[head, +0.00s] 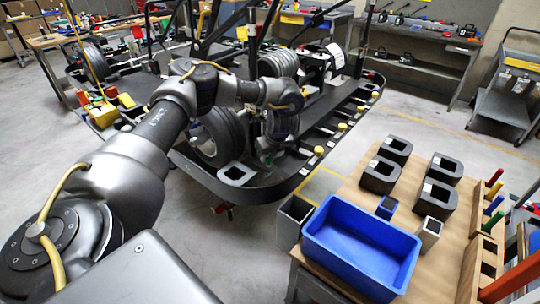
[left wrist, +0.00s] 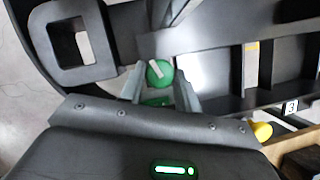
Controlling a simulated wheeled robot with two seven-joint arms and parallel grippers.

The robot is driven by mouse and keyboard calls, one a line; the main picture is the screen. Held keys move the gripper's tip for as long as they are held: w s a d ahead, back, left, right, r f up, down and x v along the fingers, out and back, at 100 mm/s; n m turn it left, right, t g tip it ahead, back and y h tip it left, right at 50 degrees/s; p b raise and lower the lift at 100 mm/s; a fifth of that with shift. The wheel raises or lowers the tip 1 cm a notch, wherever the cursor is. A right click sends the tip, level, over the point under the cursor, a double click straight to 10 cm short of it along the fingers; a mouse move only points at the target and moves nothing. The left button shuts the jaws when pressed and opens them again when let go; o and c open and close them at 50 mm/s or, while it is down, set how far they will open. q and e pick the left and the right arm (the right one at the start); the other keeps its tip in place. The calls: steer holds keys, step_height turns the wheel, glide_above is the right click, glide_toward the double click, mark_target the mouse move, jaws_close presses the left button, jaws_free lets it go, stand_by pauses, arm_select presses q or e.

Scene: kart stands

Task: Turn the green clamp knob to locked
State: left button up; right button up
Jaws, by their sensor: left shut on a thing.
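The green clamp knob (left wrist: 160,73) is round with a white bar across its top and shows in the left wrist view, on the dark kart frame. The bar points nearly up the picture, tilted slightly left. My left gripper (left wrist: 160,80) has its two grey fingers on either side of the knob and is shut on it. My right gripper is not in view.
The dark kart tray (head: 262,190) has a raised rim and several yellow knobs along its right side. A wooden table (head: 330,185) at the right holds a blue bin (head: 360,245), dark blocks and coloured handles. Grey floor lies between kart and back benches.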

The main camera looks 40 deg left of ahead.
arm_select(q)
steer(key=shift+s+m+t+p, duration=0.15)
steer(key=shift+m+t+p, duration=0.15)
steer(key=shift+m, duration=0.6)
steer(key=shift+a+f+m+t+h, duration=0.15)
steer(key=shift+m+t+h, duration=0.15)
steer(key=shift+m, duration=1.1)
steer(key=o, duration=1)
steer(key=shift+c, duration=0.2)
steer(key=shift+r, duration=0.25)
steer(key=shift+d+r, duration=0.2)
steer(key=shift+r, duration=0.15)
steer(key=p+v, duration=0.1)
steer(key=v, duration=0.9)
steer(key=shift+s, duration=0.25)
